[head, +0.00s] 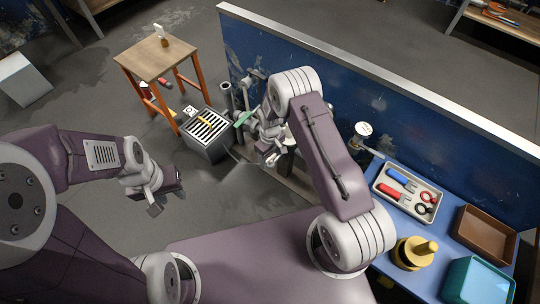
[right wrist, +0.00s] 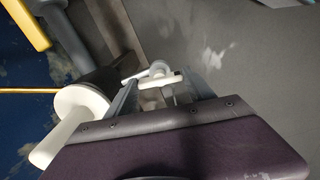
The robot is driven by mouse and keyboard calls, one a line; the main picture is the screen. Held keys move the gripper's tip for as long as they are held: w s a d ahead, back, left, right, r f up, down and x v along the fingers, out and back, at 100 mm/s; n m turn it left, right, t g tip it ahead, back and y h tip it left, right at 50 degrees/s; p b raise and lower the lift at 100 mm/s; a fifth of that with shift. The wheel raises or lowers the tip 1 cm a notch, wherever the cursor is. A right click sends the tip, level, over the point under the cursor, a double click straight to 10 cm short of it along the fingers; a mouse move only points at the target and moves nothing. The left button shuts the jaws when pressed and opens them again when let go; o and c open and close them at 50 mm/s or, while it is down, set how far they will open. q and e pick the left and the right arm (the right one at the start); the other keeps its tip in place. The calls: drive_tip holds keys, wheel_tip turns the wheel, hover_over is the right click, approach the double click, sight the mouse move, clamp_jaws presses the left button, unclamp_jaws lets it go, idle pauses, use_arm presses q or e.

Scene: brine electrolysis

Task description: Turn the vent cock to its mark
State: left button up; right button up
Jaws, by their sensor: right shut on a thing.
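My right gripper (head: 268,152) is beside the grey pipework (head: 228,97) at the foot of the blue wall. In the right wrist view its fingers (right wrist: 166,92) are closed around a small white lever-like piece (right wrist: 158,73), which appears to be the vent cock's handle. The fingers partly hide it. I cannot make out the mark or the angle of the cock against it. A larger white knob with a stubby handle (right wrist: 82,108) is just left of the fingers. My left gripper (head: 166,198) hangs open and empty over the floor at left.
The blue wall (head: 400,125) runs behind my right arm. A grey box with a slotted top (head: 204,132) stands left of the pipes, near a wooden stool (head: 155,58). A blue bench (head: 385,220) at right carries a tool tray (head: 380,188), a brown tray (head: 484,235) and a teal bin (head: 478,281).

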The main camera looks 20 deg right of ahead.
drive_tip(key=m+p, duration=0.2)
drive_tip(key=m, duration=0.1)
drive_tip(key=shift+r+m, duration=0.15)
drive_tip(key=shift+m, duration=0.15)
drive_tip(key=m+p, duration=0.1)
drive_tip(key=m, duration=0.3)
drive_tip(key=shift+p, duration=0.4)
drive_tip(key=m+p, duration=0.1)
drive_tip(key=m, duration=0.3)
drive_tip(key=shift+m, duration=0.4)
drive_tip(key=shift+m+p, duration=0.4)
drive_tip(key=shift+m, duration=1.5)
drive_tip(key=o, duration=1.4)
